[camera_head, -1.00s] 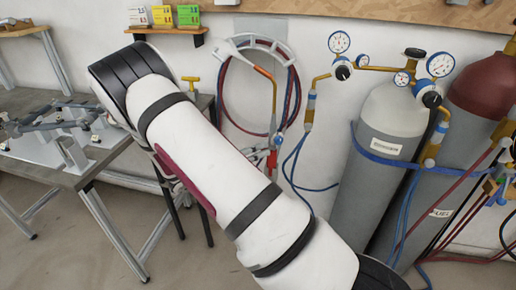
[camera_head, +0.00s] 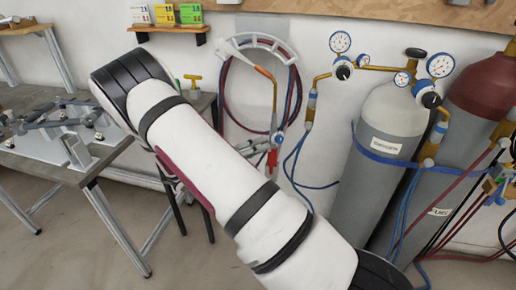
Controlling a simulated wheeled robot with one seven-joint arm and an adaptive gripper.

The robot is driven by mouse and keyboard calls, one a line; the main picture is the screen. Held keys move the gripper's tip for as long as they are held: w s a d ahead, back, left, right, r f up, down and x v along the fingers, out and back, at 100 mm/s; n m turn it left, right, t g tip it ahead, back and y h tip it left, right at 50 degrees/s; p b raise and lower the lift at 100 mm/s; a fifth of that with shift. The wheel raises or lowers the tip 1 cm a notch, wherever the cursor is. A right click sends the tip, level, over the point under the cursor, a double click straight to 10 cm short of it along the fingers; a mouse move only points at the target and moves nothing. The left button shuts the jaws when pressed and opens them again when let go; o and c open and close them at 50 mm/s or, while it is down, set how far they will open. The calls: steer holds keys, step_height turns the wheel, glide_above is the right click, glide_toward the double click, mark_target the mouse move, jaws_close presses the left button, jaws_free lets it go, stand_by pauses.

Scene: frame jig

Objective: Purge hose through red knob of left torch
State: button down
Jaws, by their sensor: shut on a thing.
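The left torch hangs on the wall in front of me, with an orange tip and a thin brass tube (camera_head: 275,97). Its red knob (camera_head: 272,161) is low on the torch body, close to the upper edge of my arm. Blue hose (camera_head: 290,172) runs down from the torch. My gripper (camera_head: 257,158) is mostly hidden behind my own arm. Only small grey parts of it show, at the left side of the red knob, and it appears shut on the knob. The exact contact is too small to see.
Two gas cylinders, one grey-topped (camera_head: 392,110) and one red-topped (camera_head: 488,90), stand at right with gauges (camera_head: 341,43) and hoses. Coiled hoses hang on a wall hook (camera_head: 262,42). A metal table (camera_head: 100,158) with a frame jig (camera_head: 60,125) stands at left.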

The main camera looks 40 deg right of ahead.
steer(key=shift+n, duration=0.3)
steer(key=c, duration=1.4)
jaws_free()
steer(key=w+a, duration=0.1)
steer(key=a, duration=1.1)
steer(key=shift+w, duration=0.2)
steer(key=shift+f, duration=0.1)
